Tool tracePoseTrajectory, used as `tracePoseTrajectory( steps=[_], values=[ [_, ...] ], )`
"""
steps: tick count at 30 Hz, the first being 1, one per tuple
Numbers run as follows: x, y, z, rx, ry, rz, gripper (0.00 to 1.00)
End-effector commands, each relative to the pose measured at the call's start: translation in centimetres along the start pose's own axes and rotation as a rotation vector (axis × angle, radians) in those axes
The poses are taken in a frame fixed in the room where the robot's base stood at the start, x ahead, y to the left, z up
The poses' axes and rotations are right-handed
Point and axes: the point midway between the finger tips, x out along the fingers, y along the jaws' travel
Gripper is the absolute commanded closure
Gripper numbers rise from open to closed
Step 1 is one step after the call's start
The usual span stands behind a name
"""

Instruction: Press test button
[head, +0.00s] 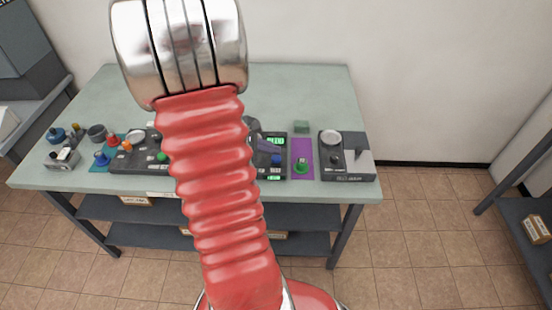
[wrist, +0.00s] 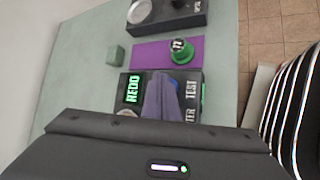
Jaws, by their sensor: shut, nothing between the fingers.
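A dark device panel (head: 270,172) lies on the table, with a blue button (head: 277,160) and green-lit displays. In the wrist view the panel (wrist: 197,108) shows a lit "REDO" screen (wrist: 132,90) and a "TEST" label. A sliver of the blue button (wrist: 176,90) shows beside that label; my fingers hide the rest. My gripper (wrist: 160,80) is shut and empty, its fingertips over the panel beside the blue button. It also shows in the head view (head: 270,147), just behind the button. I cannot tell whether it touches anything.
A purple mat (wrist: 150,53) with a green-based piece (wrist: 181,50) lies beside the panel. Beyond it stands another dark device (head: 345,160). A small green block (head: 301,127) sits behind the mat. Another panel (head: 125,162) and several small items are at the left. The table's back is mostly clear.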

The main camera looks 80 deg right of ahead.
Motion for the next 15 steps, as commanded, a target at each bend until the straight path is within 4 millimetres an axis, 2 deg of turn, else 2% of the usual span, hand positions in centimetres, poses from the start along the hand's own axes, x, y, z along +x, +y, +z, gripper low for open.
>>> tracePoseTrajectory(
  steps=[5,15],
  values=[
    [-0.1,0.1,0.1,0.001,0.000,0.001,1.00],
    [-1.7,1.3,1.2,0.001,0.000,0.002,1.00]
  ],
)
